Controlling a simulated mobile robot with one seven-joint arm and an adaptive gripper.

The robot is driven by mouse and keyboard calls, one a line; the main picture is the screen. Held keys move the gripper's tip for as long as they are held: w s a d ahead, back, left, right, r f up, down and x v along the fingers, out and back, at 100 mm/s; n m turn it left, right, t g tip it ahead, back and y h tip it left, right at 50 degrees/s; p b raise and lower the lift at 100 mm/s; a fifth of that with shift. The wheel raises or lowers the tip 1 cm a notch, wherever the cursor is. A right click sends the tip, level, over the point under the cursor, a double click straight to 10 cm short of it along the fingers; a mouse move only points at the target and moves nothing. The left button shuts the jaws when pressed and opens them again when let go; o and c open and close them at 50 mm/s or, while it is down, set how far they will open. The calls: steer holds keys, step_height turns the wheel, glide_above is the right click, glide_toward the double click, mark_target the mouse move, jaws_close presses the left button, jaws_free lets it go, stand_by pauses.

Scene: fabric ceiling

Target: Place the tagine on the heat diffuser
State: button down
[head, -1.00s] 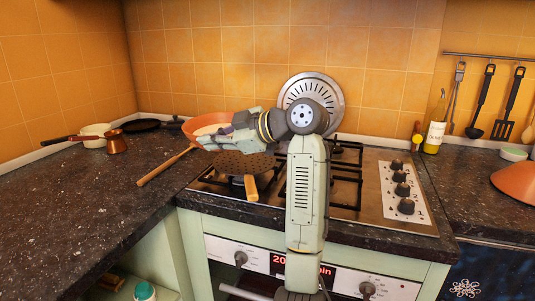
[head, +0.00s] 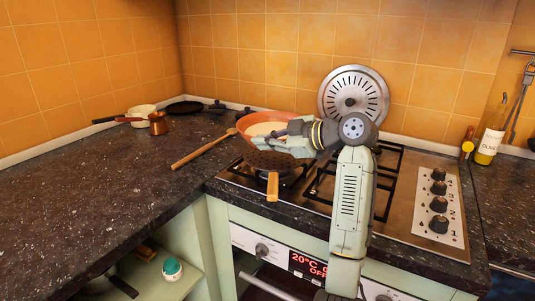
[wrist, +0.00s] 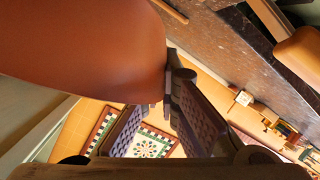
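The tagine is an open terracotta dish (head: 268,124) with a cream inside, at the back left of the stove in the head view. Its large smooth orange side (wrist: 80,45) fills the upper left of the wrist view. The heat diffuser (head: 277,160), a dark perforated disc with a wooden handle, lies over the front left burner, in front of the dish. My gripper (wrist: 163,95) reaches the dish's edge from the right; its fingertips are close together at the dish, seemingly pinching its rim. The dish partly hides one fingertip. The gap beneath the dish is hidden.
A wooden spoon (head: 203,149) lies left of the stove. A copper pot (head: 158,123), a cream pan (head: 141,112) and a dark pan (head: 184,105) stand behind it. A steel disc (head: 354,92) leans on the wall; an oil bottle (head: 489,137) stands right. The left counter front is clear.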

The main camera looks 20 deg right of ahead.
steer(key=shift+f+p, duration=0.55)
steer(key=shift+f, duration=1.65)
steer(key=shift+f, duration=0.15)
steer(key=c, duration=1.8)
jaws_free()
steer(key=shift+f, duration=0.1)
steer(key=b+v, duration=0.4)
steer(key=v, duration=0.8)
steer(key=shift+r, duration=0.2)
